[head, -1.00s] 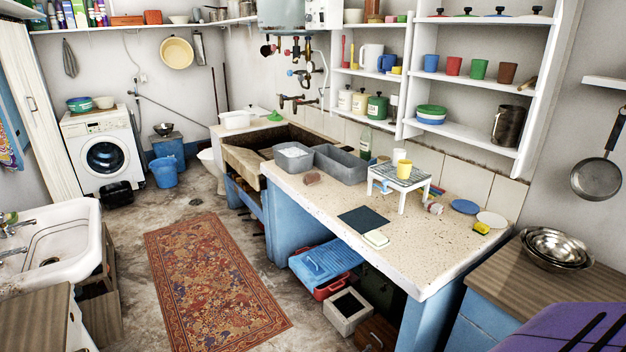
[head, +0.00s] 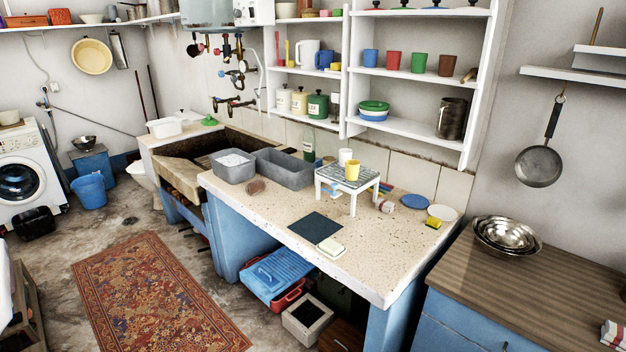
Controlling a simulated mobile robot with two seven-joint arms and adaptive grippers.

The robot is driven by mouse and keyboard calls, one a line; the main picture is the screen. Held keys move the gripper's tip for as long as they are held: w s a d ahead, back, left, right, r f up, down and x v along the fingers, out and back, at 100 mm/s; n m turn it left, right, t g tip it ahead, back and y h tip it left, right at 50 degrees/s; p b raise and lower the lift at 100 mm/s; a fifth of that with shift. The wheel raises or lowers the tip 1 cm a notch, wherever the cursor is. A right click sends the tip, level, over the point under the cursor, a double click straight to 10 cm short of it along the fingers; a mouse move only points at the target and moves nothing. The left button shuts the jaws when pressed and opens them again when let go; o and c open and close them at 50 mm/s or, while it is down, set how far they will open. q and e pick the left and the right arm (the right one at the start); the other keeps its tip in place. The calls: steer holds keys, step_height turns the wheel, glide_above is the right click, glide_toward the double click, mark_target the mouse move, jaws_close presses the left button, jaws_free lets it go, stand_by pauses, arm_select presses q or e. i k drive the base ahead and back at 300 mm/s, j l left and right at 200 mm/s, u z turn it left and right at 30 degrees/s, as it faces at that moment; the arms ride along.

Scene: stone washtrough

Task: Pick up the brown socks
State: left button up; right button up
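A small brown rounded bundle (head: 255,187), which looks like the brown socks, lies on the speckled stone counter (head: 285,214). It is close in front of the grey basins, near the counter's left front edge. It is too small in view to tell its folds. Neither of my grippers is in view.
Two grey basins, left (head: 233,166) and right (head: 285,168), stand behind the bundle. A small white rack (head: 347,178), dark mat (head: 315,228) and pale block (head: 331,246) stand or lie to the right. A patterned rug (head: 155,295) covers the floor; a blue crate (head: 277,273) sits under the counter.

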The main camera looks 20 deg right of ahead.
mark_target(254, 186)
steer(key=i+j+z, duration=0.3)
steer(key=i, duration=0.2)
steer(key=i+j+z, duration=0.45)
steer(key=i+j, duration=0.85)
steer(key=j, duration=0.15)
steer(key=z, duration=0.05)
